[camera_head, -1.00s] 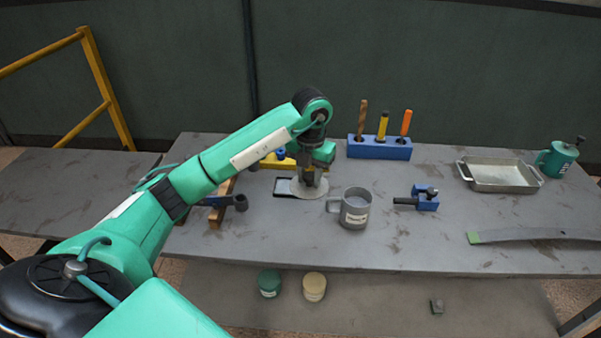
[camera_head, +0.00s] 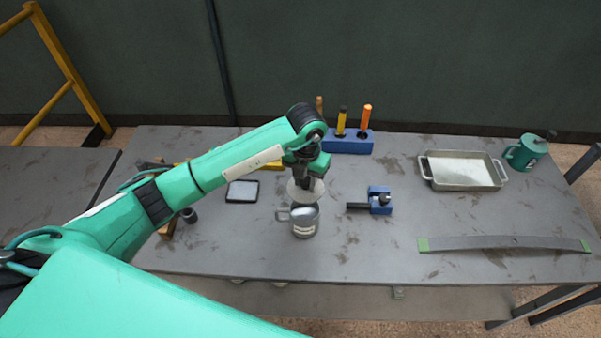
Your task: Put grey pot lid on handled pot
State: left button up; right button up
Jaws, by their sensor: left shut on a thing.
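The grey pot lid (camera_head: 306,192) is a pale round disc held in my left gripper (camera_head: 304,178). The gripper is shut on it from above, and its fingers are partly hidden by the wrist. The handled pot (camera_head: 305,225) is a grey mug-like vessel with a handle on its left and a pale label. It stands upright on the table. The lid is above the pot's far rim, and I cannot tell how large the gap is. The pot's opening still shows in part below the lid. My right gripper is not in view.
A dark phone-like slab (camera_head: 242,191) lies left of the pot. A blue clamp-like tool (camera_head: 379,201) lies right. A blue holder (camera_head: 347,142) with upright tools stands behind. A metal tray (camera_head: 462,186), green can (camera_head: 526,152) and long strip (camera_head: 503,242) are further right on the grey table (camera_head: 260,253).

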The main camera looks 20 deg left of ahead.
aim_at(305, 192)
pick_arm(q)
jog(key=shift+s, duration=0.1)
jog(key=shift+f+b, duration=0.55)
jog(key=shift+b, duration=0.1)
jog(key=shift+f+b, duration=1.8)
jog(key=shift+f, duration=0.4)
jog(key=shift+f+b, duration=0.25)
jog(key=shift+b, duration=0.05)
jog(key=shift+f+b, duration=0.15)
jog(key=shift+b, duration=0.15)
jog(key=shift+f, duration=0.25)
